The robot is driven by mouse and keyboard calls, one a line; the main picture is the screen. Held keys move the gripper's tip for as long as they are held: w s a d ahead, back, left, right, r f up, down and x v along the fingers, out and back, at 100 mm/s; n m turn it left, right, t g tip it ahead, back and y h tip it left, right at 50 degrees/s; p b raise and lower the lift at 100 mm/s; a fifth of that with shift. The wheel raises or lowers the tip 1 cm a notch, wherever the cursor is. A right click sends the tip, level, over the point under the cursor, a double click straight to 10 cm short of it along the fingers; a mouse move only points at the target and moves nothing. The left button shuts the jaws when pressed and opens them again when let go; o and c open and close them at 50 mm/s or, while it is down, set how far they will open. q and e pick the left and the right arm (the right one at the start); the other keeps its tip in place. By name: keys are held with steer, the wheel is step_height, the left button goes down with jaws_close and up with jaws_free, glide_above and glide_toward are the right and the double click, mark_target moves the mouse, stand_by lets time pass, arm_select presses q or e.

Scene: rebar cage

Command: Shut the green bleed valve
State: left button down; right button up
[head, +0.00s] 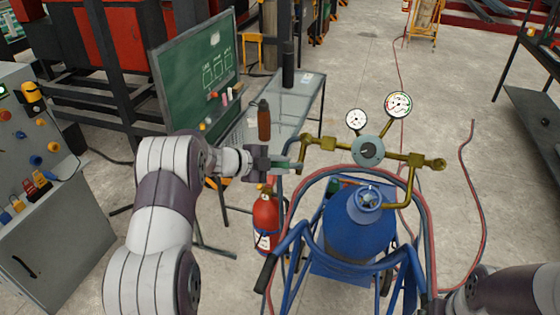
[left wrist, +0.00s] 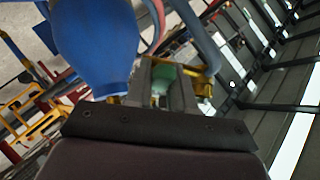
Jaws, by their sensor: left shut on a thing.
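The green bleed valve (head: 284,167) is a small green handle at the left end of a brass manifold (head: 326,143). My left gripper (head: 286,165) reaches it from the left and is shut on it. In the left wrist view the green handle (left wrist: 164,73) lies between the fingers, with brass fittings (left wrist: 203,86) just to its right. The fingers hide part of the handle, and I cannot tell its exact turn. My right gripper is not in view; only part of my right arm shows at the lower right.
Two gauges (head: 398,105) and a round grey regulator (head: 367,151) sit on the manifold, above a blue cylinder (head: 358,228) on a blue cart. Hoses loop around it. A red extinguisher (head: 266,219) stands below my left gripper. A glass table (head: 288,105) and chalkboard (head: 196,75) stand behind.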

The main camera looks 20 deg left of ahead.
arm_select(q)
steer(key=shift+w+r+m+g+p, duration=0.3)
steer(key=shift+m+g+p, duration=0.2)
steer(key=shift+m+p, duration=0.4)
steer(key=c, duration=1)
jaws_free()
steer(key=shift+c, duration=0.2)
steer(key=shift+w+d+f, duration=0.1)
steer(key=b+v, duration=0.3)
steer(key=v, duration=0.9)
steer(key=shift+r, duration=0.35)
